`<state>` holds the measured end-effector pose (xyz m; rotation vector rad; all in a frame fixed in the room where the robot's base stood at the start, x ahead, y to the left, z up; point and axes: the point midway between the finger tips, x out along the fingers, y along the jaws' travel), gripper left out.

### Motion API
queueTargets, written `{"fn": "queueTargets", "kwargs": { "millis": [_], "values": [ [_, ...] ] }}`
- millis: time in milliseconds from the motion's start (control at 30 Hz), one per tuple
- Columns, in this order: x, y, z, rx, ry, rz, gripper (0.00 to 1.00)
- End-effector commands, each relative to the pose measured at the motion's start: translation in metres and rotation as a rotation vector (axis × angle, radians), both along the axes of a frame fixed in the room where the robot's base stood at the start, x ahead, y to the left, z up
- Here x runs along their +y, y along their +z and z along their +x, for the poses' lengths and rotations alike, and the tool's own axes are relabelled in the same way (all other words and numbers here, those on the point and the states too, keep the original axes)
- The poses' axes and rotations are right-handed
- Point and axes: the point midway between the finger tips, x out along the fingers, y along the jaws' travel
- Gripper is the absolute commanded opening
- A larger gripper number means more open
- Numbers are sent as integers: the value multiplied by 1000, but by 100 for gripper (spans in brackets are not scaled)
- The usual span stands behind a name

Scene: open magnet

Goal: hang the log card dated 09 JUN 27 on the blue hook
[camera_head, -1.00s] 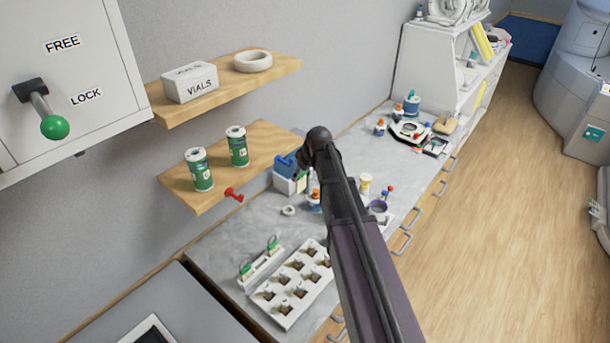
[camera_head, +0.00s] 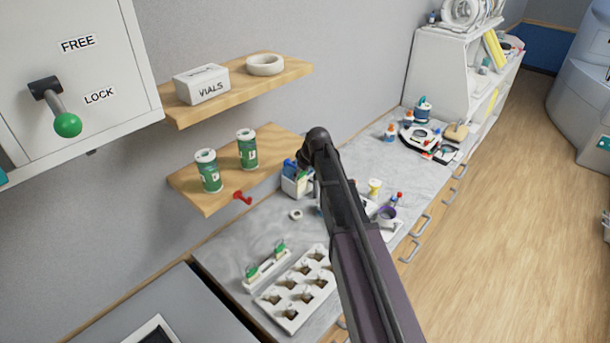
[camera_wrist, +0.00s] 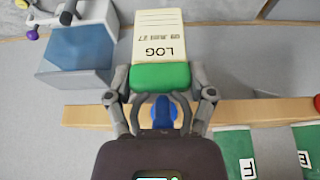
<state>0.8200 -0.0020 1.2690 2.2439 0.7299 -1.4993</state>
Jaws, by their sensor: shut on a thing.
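The log card (camera_wrist: 158,40) shows in the wrist view, white with a green end (camera_wrist: 160,77). Its print reads LOG and 09 JUN 27, upside down in the picture. My gripper (camera_wrist: 160,72) is shut on the card's green end, one finger on each side. The blue hook (camera_wrist: 163,112) shows just below the green end in the wrist view, by the wooden shelf edge. I cannot tell whether the card touches it. In the head view my arm hides the gripper, the card and the blue hook.
A red hook (camera_head: 243,197) is on the lower shelf's (camera_head: 205,200) front edge; green-labelled canisters (camera_head: 208,170) stand above. A blue and white box (camera_wrist: 75,55) is beside the card. The counter below holds a white socket tray (camera_head: 297,292) and small items.

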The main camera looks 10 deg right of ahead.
Motion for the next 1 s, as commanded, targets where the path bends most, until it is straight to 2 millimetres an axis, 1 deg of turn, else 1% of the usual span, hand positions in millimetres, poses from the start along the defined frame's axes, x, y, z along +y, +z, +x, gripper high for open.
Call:
{"fn": "queueTargets", "kwargs": {
  "millis": [33,400,767,1000],
  "values": [
    [3,0,4,-3,0,2,38],
    [11,-1,16,-3,0,2,38],
    [18,-16,22,2,2,1,38],
    [21,-25,21,4,5,-1,38]
  ]
}}
